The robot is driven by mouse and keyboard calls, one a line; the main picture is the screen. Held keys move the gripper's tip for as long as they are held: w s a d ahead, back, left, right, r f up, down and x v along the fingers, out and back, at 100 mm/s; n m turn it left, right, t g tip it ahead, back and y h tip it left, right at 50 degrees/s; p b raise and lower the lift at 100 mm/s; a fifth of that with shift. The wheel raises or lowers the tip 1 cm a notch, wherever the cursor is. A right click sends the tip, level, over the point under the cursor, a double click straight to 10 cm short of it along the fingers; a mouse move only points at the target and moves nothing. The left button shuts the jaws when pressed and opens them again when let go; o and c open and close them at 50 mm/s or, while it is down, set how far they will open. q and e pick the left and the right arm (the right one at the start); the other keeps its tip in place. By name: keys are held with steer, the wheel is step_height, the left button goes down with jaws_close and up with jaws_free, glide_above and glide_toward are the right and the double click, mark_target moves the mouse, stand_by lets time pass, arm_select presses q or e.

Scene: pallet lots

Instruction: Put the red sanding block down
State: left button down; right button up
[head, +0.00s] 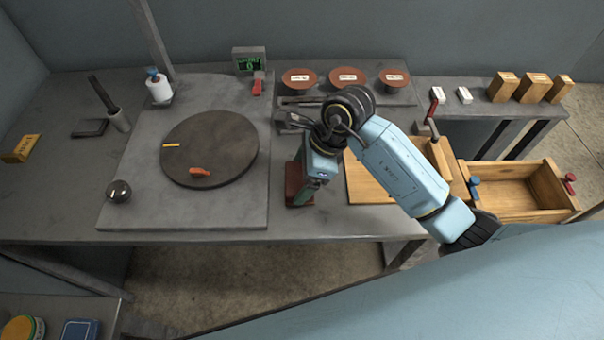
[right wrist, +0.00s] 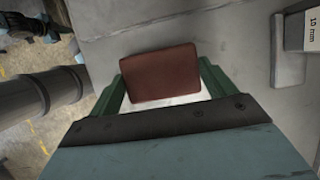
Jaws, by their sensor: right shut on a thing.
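The red sanding block (head: 294,184) is a dark red-brown block near the front edge of the grey table, right of the grey slab. My right gripper (head: 304,192) reaches down to it, its green fingers shut on the block. In the right wrist view the block (right wrist: 160,74) sits between the two fingers, its broad face toward the camera. I cannot tell whether its underside touches the table. My left gripper is not in view.
A round dark disc (head: 226,137) with small orange and yellow pieces lies on the grey slab (head: 180,215) to the left. A wooden board (head: 370,188) is just right of the block. Several labelled brown-topped pots (head: 347,77) line the back.

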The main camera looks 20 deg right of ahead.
steer(key=shift+f, duration=0.25)
steer(key=shift+f, duration=0.1)
steer(key=o, duration=0.9)
steer(key=shift+r, duration=0.25)
steer(key=v, duration=1.1)
steer(key=shift+s+d+r+p, duration=0.1)
steer(key=shift+d+r+p, duration=0.05)
steer(key=shift+r+p, duration=0.25)
